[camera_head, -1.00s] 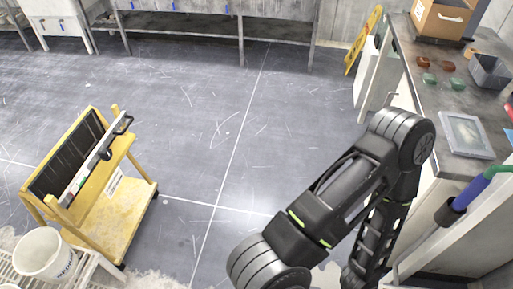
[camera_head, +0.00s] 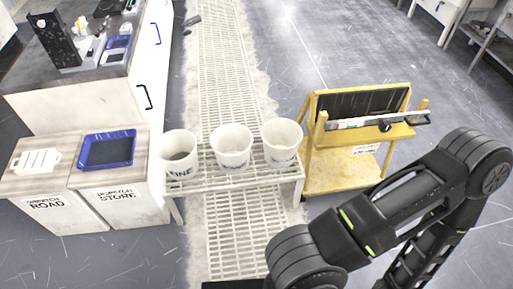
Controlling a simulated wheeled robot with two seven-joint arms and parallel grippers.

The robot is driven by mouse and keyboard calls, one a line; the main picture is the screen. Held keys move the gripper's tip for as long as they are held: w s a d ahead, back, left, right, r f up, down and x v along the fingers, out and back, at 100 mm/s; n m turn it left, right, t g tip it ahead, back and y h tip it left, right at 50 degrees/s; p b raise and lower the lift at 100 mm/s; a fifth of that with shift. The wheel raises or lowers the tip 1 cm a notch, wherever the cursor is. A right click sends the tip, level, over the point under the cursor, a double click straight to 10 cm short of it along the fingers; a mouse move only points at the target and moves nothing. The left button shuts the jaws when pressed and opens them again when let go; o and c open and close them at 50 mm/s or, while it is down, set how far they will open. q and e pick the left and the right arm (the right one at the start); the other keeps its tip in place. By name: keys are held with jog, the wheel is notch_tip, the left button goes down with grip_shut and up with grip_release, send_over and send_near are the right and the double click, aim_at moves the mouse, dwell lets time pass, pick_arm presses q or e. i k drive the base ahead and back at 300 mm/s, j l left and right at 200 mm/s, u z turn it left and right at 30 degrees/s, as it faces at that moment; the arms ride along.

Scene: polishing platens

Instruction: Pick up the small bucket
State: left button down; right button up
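Three white buckets stand upright in a row on a white slatted bench: a left bucket (camera_head: 180,167), a middle bucket (camera_head: 232,158) and a right bucket (camera_head: 281,155). They look close in size, so I cannot tell which one is the small bucket. My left arm and gripper do not show.
The slatted bench (camera_head: 240,180) stands over a pale floor grating (camera_head: 225,75). A yellow cart (camera_head: 340,180) stands just right of it. On the left are cabinets with a blue tray (camera_head: 107,149) and a white board (camera_head: 36,161). Open grey floor lies behind the cart.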

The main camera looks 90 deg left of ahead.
aim_at(175, 149)
jog(key=u, duration=3.7)
